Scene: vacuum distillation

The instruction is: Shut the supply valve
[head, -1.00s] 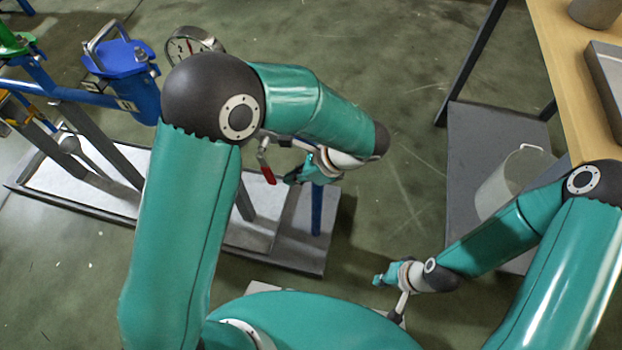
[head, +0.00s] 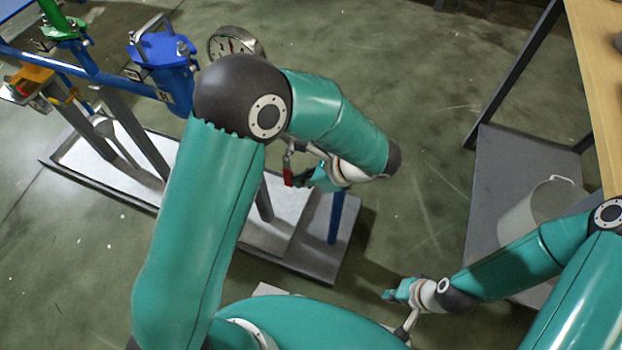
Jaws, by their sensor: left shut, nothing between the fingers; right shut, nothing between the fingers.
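A valve lever with a red grip (head: 288,174) hangs roughly straight down on the pipe stand, just right of my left forearm. Its valve body is mostly hidden behind my arm, and I cannot tell for sure that it is the supply valve. My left gripper (head: 307,181) is shut and empty, just right of the red grip, with its tips pointing left toward it. They look very close; I cannot tell if they touch. My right gripper (head: 391,295) is shut and empty, low over the floor at the lower middle, away from the stand.
A round gauge (head: 235,43), a blue filter housing (head: 163,66) and green (head: 60,25) and yellow-orange (head: 32,78) fittings stand at upper left. A blue post (head: 337,215) rises near the tray's (head: 335,262) right end. A bucket (head: 540,215) and wooden bench (head: 598,75) are at right.

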